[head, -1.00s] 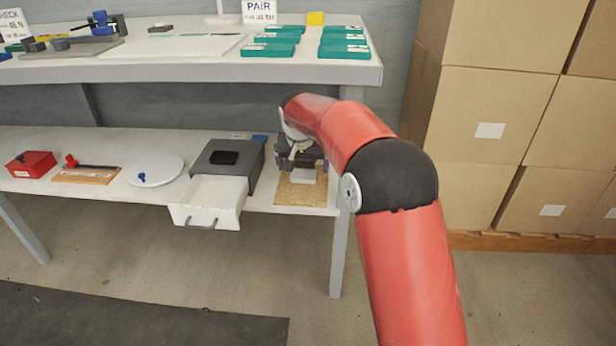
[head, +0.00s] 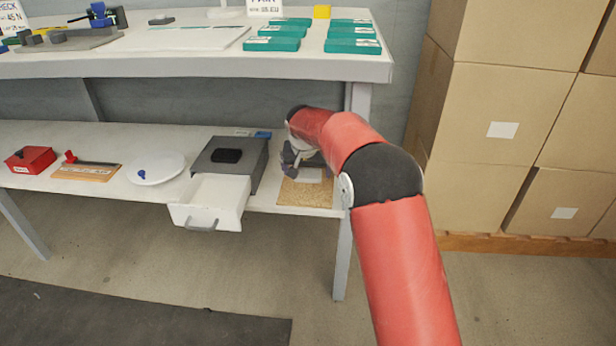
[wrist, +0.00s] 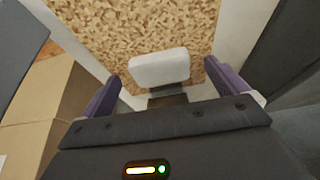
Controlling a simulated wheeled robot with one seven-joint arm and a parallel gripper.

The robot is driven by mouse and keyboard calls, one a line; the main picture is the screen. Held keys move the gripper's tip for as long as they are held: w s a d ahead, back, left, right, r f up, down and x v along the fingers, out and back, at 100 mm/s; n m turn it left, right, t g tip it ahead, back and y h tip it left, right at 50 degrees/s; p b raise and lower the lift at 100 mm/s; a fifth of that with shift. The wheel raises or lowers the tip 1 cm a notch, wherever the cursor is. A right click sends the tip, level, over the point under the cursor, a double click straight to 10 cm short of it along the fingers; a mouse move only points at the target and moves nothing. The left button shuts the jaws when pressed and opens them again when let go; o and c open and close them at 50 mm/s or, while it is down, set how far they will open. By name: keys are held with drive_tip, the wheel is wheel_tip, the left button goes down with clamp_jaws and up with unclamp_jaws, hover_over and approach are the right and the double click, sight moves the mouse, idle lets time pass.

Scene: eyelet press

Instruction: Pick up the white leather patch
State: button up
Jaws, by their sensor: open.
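The white leather patch (wrist: 159,68) lies near one edge of the cork mat (wrist: 140,25) in the wrist view. In the head view the patch (head: 309,175) shows on the cork mat (head: 305,194), partly hidden by my arm. My gripper (wrist: 165,80) is open. Its two purple fingers stand apart on either side of the patch, with gaps between, and nothing is held. A small dark piece shows just below the patch in the wrist view. In the head view my gripper (head: 295,165) is low over the mat, mostly hidden by my arm.
A grey box (head: 240,158) with a pulled-out white drawer (head: 210,200) stands left of the mat. Further left are a white plate (head: 155,169), a wooden board (head: 87,173) and a red box (head: 30,160). The upper shelf (head: 200,66) overhangs behind. Cardboard boxes (head: 490,110) stand at right.

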drive_tip(key=shift+w+f, duration=0.25)
drive_tip(key=shift+f, duration=0.45)
drive_tip(key=c, duration=1.1)
drive_tip(key=shift+o, duration=0.2)
drive_tip(key=shift+r, duration=0.2)
